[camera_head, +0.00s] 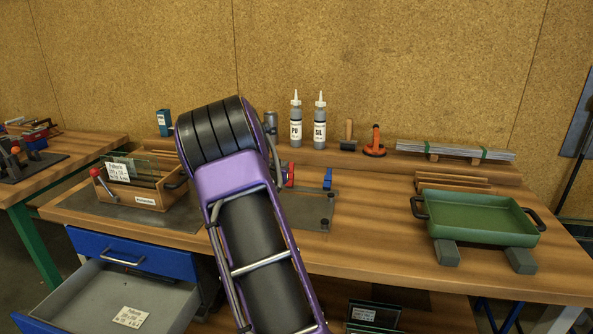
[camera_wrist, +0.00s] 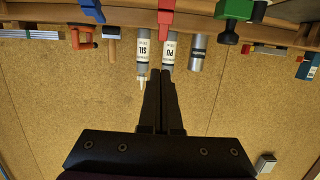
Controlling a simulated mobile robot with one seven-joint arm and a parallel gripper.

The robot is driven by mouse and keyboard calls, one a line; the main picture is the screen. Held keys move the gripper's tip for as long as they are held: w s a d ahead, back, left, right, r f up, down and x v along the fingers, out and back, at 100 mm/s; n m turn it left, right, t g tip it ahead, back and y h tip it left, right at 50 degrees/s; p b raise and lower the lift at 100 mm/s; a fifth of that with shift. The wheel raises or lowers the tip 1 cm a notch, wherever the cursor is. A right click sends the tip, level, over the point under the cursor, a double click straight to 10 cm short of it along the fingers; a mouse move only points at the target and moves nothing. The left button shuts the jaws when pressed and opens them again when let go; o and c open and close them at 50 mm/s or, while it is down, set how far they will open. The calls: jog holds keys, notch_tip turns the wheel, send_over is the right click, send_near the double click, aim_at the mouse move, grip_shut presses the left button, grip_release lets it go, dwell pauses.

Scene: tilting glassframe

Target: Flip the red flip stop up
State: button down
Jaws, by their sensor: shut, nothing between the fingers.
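In the wrist view, which is upside down, the red stop (camera_wrist: 167,22) is at the top centre and the blue stop (camera_wrist: 92,10) is at the top left. My gripper (camera_wrist: 163,72) is shut and empty, its fingertips pointing toward the red stop with a visible gap in the picture. I cannot tell whether the red stop is up or down. The gripper is not clearly visible in the head view.
A dark plate (camera_head: 312,214) lies on the wooden bench (camera_head: 370,235). Two labelled bottles (camera_head: 296,125) stand behind. In the wrist view, a green part with a black knob (camera_wrist: 231,32) is right of the red stop. A green tray (camera_head: 480,222) and glass box (camera_head: 140,190) flank the area.

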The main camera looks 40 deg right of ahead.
aim_at(292, 167)
dwell(0.3)
jog(key=x, duration=0.9)
jog(key=shift+w+d, duration=0.1)
jog(key=shift+d, duration=0.1)
jog(key=shift+w+d+f, duration=0.25)
jog(key=shift+s+a+f+b, duration=0.1)
jog(key=shift+s+a+f, duration=0.2)
jog(key=shift+f, duration=0.2)
jog(key=shift+s+a+f+b, duration=0.15)
jog(key=shift+s+a+f, duration=0.1)
jog(key=shift+f, duration=0.3)
jog(key=shift+s+a+f+b, duration=0.1)
jog(key=shift+s+a+f, duration=0.15)
jog(key=shift+f, duration=0.25)
